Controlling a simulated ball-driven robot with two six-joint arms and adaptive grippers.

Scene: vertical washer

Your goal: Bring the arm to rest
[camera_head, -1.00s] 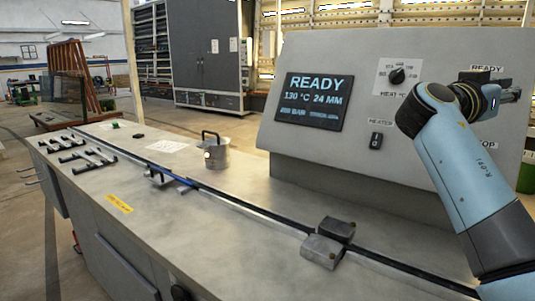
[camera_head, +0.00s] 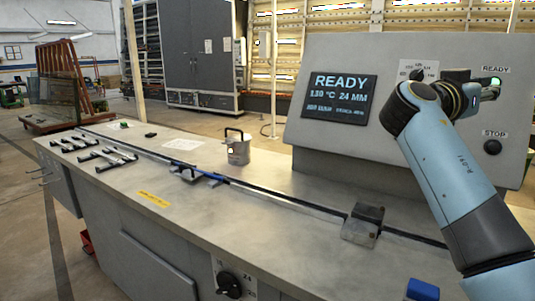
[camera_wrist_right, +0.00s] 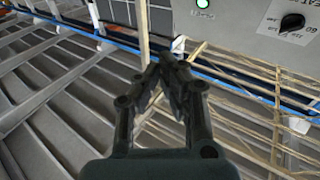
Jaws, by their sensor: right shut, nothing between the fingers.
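My right arm (camera_head: 445,160) comes in from the lower right in the head view and bends in front of the machine's control panel (camera_head: 310,70). My right gripper (camera_head: 488,92) is at the arm's far end, just by the panel's lit green READY button (camera_head: 496,81); whether it touches the panel I cannot tell. In the right wrist view the fingers of the right gripper (camera_wrist_right: 172,68) are shut with nothing between them. The green button (camera_wrist_right: 204,4) and a dial (camera_wrist_right: 291,22) show above the fingers there. My left gripper is not in view.
The screen (camera_head: 338,97) reads READY, 130 °C, 24 MM. A STOP button (camera_head: 493,147) sits below. The bench (camera_head: 200,215) holds a long rail, a clamp block (camera_head: 362,224), a metal pot (camera_head: 237,150) and several bars (camera_head: 95,150). A blue block (camera_head: 422,290) is near the front.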

